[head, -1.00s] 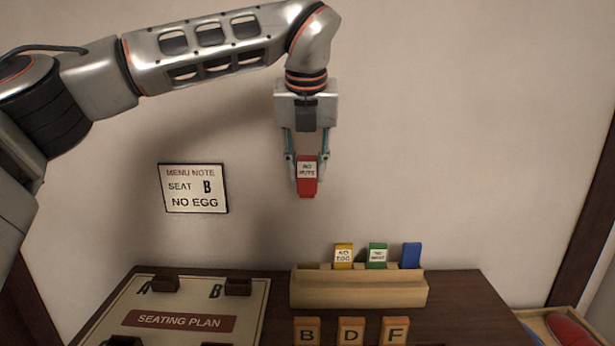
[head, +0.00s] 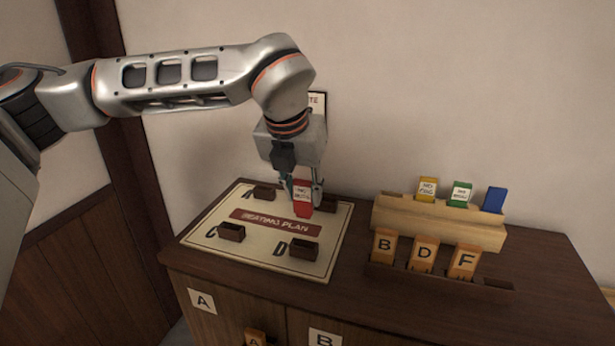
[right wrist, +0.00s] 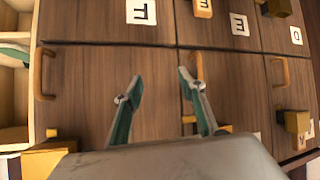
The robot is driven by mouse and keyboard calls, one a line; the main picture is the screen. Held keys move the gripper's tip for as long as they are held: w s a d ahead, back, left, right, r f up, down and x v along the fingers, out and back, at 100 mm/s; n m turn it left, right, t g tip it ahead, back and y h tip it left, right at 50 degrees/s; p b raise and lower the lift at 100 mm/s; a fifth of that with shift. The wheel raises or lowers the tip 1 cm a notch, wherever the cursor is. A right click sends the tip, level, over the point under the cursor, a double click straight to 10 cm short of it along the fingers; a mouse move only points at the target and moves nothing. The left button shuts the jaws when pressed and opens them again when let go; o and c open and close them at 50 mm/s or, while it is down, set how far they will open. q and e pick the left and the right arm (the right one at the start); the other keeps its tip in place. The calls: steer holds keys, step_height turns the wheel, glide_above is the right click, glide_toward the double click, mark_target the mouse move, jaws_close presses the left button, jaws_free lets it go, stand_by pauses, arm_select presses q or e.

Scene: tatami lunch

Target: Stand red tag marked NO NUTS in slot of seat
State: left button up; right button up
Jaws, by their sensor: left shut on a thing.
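The red tag marked NO NUTS (head: 302,200) is upright in my left gripper (head: 301,186), which is shut on it. It hangs over the back right part of the seating plan board (head: 200,238), in front of the slot block at B (head: 328,204), which it partly hides. Slot blocks at A (head: 264,191), C (head: 231,232) and D (head: 304,249) show no tag. I cannot tell how high the tag is above the board. My right gripper (right wrist: 160,84) is open and empty in front of wooden cabinet doors.
A wooden rack (head: 440,222) holds yellow (head: 427,189), green (head: 460,194) and blue (head: 494,200) tags. Orange tags B (head: 384,246), D (head: 423,253) and F (head: 463,262) stand before it. My left arm mostly hides the wall note (head: 318,101).

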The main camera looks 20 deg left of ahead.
mark_target(303, 216)
arm_select(q)
steer(key=shift+f+b, duration=0.3)
steer(key=shift+f, duration=0.35)
steer(key=shift+f+b, duration=0.7)
steer(key=shift+f, duration=0.75)
steer(key=shift+f+b, duration=0.6)
steer(key=shift+f, duration=0.25)
arm_select(e)
steer(key=shift+s+f, duration=0.2)
steer(key=shift+f, duration=0.85)
steer(key=shift+s+f, duration=0.2)
steer(key=shift+f, duration=0.8)
arm_select(q)
steer(key=shift+f, duration=0.35)
arm_select(e)
steer(key=shift+s+f, duration=0.1)
steer(key=shift+f, duration=0.25)
arm_select(q)
steer(key=shift+f+b, duration=0.15)
steer(key=shift+b, duration=0.2)
arm_select(e)
steer(key=shift+f, duration=0.1)
arm_select(q)
steer(key=shift+f, duration=0.35)
arm_select(e)
steer(key=shift+s+f, duration=0.1)
steer(key=shift+f, duration=0.15)
